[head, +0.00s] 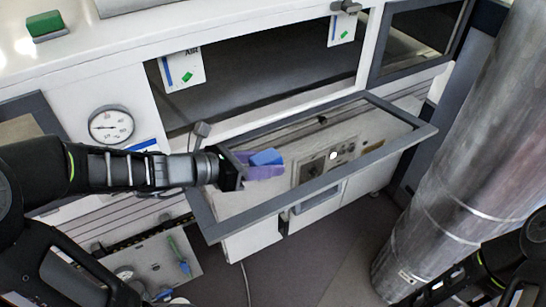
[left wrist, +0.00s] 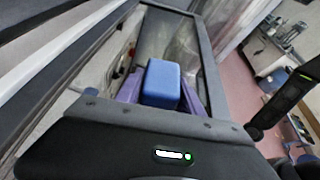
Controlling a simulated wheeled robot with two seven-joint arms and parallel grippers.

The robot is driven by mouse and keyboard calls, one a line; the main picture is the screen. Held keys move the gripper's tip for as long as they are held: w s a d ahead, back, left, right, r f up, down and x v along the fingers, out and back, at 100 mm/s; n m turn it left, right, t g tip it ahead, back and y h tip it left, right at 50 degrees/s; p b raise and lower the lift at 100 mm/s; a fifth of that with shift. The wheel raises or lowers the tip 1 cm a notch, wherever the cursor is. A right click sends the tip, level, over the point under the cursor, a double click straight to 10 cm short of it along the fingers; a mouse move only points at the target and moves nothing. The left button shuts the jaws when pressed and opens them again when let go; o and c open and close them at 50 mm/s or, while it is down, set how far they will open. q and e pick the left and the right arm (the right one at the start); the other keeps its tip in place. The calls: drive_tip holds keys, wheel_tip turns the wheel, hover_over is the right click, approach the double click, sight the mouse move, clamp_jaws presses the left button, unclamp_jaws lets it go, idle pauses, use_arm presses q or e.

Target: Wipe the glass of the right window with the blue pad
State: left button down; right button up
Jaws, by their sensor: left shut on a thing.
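My left gripper (head: 262,167), with purple fingers, is shut on the blue pad (head: 266,157). The pad also shows between the fingers in the left wrist view (left wrist: 162,82). Gripper and pad are over the left part of a grey-framed glass window (head: 412,139) that is swung out and down from the white machine. I cannot tell whether the pad touches the glass. Another dark, grey-framed window (head: 425,32) is at the upper right. My right arm shows at the lower right of the head view; its gripper is out of sight.
A green block (head: 45,25) lies on the machine's top at the left. A round gauge (head: 111,125) is left of the opening, and a large metal duct (head: 455,150) stands at the right. Two white tags (head: 182,70) (head: 341,29) hang at the opening.

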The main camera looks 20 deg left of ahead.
use_arm(q)
drive_tip(key=shift+s+f, duration=0.2)
drive_tip(key=shift+a, duration=0.1)
drive_tip(key=shift+s+a+r+p, duration=0.1)
drive_tip(key=shift+s+a+p, duration=0.4)
drive_tip(key=shift+s, duration=0.2)
drive_tip(key=shift+s+a, duration=0.6)
drive_tip(key=shift+s, duration=0.05)
drive_tip(key=r+p, duration=0.6)
drive_tip(key=shift+w+a, duration=0.4)
drive_tip(key=shift+r, duration=0.15)
